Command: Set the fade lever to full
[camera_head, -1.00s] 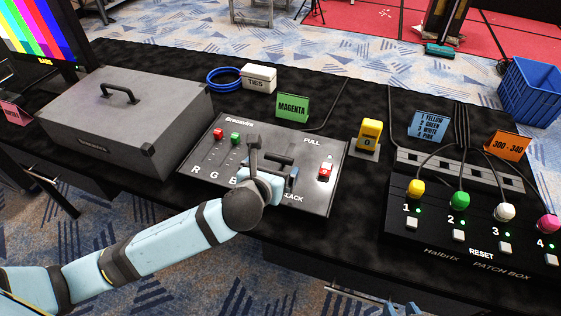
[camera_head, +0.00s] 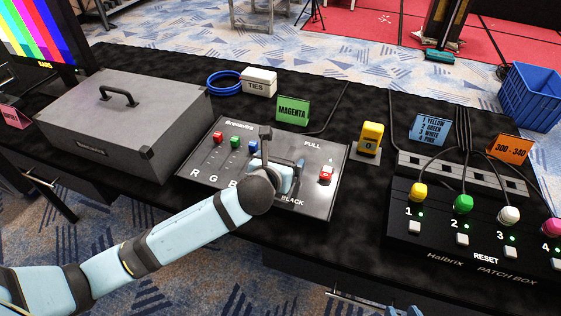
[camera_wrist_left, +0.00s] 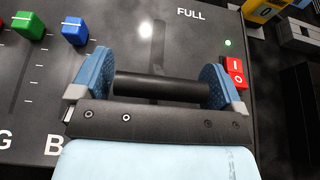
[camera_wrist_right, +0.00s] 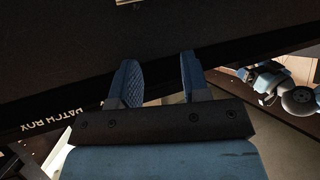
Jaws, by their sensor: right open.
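The fade lever's black crossbar handle (camera_wrist_left: 162,89) lies across between my left gripper's fingers (camera_wrist_left: 160,88), whose pads meet its two ends. The slot runs beyond the handle toward the FULL label, so the lever is short of that end. In the head view my left gripper (camera_head: 280,178) is over the lever on the black console (camera_head: 228,172), between FULL and BLACK, and hides much of it. My right gripper (camera_wrist_right: 158,82) is open and empty, close to the front of the patch box. Only a bit of it shows at the head view's bottom edge.
Red, green and blue sliders (camera_head: 235,142) stand left of the lever. A red switch (camera_head: 327,174) with a green light is right.

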